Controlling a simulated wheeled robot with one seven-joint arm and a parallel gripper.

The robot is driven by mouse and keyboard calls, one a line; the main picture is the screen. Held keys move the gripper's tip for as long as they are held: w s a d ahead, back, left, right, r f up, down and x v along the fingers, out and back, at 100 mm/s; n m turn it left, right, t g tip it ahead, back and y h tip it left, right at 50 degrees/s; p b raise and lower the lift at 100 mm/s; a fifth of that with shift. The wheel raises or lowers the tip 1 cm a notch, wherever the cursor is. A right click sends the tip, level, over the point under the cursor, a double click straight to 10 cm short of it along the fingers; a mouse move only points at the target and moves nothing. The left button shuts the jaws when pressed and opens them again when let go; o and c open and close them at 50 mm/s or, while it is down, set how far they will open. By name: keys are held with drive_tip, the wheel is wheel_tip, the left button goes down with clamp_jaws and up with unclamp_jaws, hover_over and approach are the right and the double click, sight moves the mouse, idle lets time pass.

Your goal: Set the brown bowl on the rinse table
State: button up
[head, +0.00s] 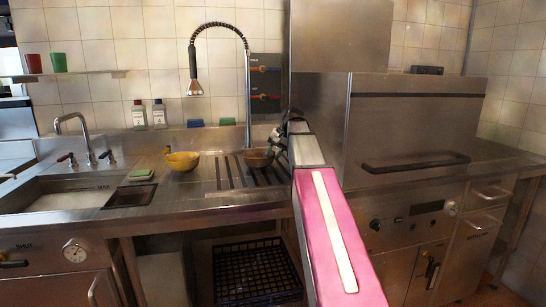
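A brown bowl (258,159) is on or just above the ribbed part of the steel rinse table (226,208), near its right end. My gripper (278,136) is at the far end of my pink and grey arm, just above and to the right of the bowl. The gripper is small, dark and partly hidden by my arm. I cannot tell whether its fingers touch the bowl or are open or shut.
A yellow bowl (183,162) stands left of the brown one. The spray faucet (196,86) hangs above. A sink (75,195) lies left, with a green sponge (140,174) beside it. A tall steel machine (415,125) stands close on the right. A blue crate (256,272) sits below.

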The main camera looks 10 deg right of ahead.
drive_tip(key=v, duration=1.1)
drive_tip(key=shift+r, duration=0.1)
idle(0.9)
